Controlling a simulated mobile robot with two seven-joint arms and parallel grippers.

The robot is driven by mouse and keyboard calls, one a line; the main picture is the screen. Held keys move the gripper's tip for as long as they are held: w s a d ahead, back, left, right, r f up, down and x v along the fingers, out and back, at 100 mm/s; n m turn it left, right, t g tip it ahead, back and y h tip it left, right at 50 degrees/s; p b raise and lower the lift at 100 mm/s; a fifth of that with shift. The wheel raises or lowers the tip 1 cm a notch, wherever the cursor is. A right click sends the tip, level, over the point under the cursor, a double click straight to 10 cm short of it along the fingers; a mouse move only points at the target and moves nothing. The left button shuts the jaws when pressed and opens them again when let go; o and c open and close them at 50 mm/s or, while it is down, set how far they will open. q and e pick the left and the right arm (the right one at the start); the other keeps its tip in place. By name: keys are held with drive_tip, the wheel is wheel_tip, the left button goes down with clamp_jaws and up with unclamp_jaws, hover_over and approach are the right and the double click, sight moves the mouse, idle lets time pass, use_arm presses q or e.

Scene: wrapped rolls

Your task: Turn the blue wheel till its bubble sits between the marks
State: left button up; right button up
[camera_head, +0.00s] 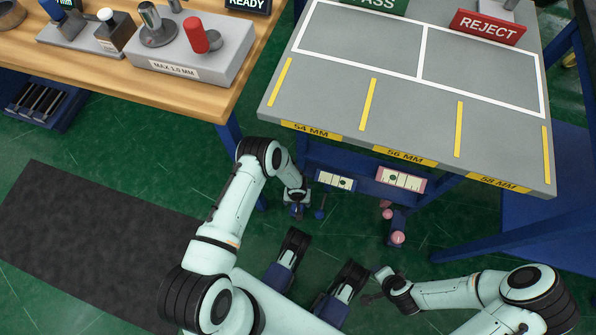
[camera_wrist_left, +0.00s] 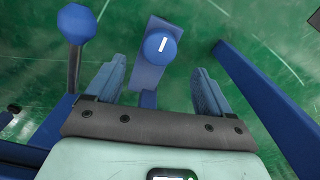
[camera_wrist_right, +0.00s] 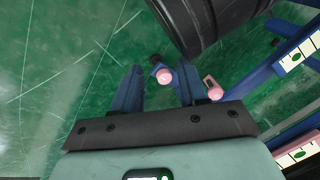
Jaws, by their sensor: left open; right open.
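The blue wheel (camera_wrist_left: 160,48), a round knob with a white line on its face, sits on a blue post in the left wrist view. My left gripper (camera_wrist_left: 161,70) is open, its fingers on either side of the wheel with visible gaps. In the head view my left gripper (camera_head: 297,208) hides most of the wheel. A blue-framed vial (camera_head: 335,180) sits on the table's front; its bubble is too small to place against the marks. My right gripper (camera_head: 374,288) is open and empty, low on the right; it also shows in the right wrist view (camera_wrist_right: 155,95).
A blue ball-topped lever (camera_wrist_left: 77,22) stands left of the wheel. A pink-framed vial (camera_head: 401,179) and pink wheel (camera_head: 397,238) are to the right; the pink knob (camera_wrist_right: 165,76) shows beyond my right fingers. The grey table (camera_head: 330,85) overhangs the vials.

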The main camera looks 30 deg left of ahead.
use_arm(q)
wheel_tip(320, 180, down, 8)
drive_tip(key=b, duration=0.3)
drive_tip(key=shift+r+b, duration=0.15)
drive_tip(key=shift+b, duration=0.15)
drive_tip(key=shift+f, duration=0.35)
use_arm(e)
drive_tip(key=s+d+f+g, duration=0.1)
drive_tip(key=s+f+g, duration=0.2)
drive_tip(key=s+f, duration=0.3)
drive_tip(key=s, duration=0.2)
drive_tip(key=shift+s+f+m, duration=0.25)
drive_tip(key=shift+s+m, duration=0.05)
drive_tip(key=shift+s, duration=0.1)
use_arm(q)
drive_tip(key=c, duration=1)
